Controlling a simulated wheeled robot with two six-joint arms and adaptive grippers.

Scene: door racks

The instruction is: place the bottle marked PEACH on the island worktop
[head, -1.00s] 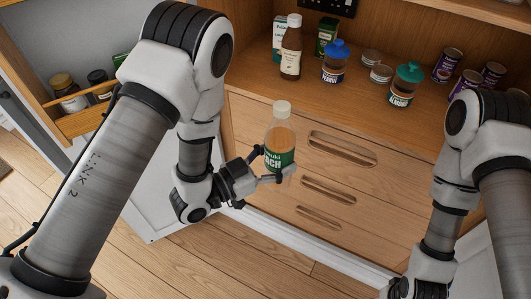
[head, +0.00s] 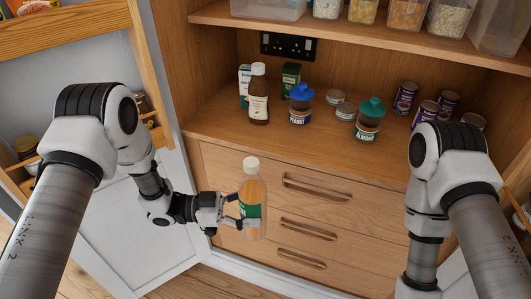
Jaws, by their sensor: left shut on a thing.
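The bottle marked PEACH (head: 252,194) has a cream cap, a pale peach body and a green label; the label's lettering is partly turned away and covered now. My left gripper (head: 243,220) is shut on its lower part and holds it upright in the air in front of the drawers. My right arm shows at the right, but its gripper is outside the view. The island worktop is not in view.
A wooden cupboard shelf (head: 220,128) holds a brown bottle (head: 258,96), cartons, a blue-lidded jar (head: 300,106), a green-lidded jar (head: 368,122) and several cans. Drawers (head: 320,185) lie below. An open door with racks (head: 75,32) stands at the left.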

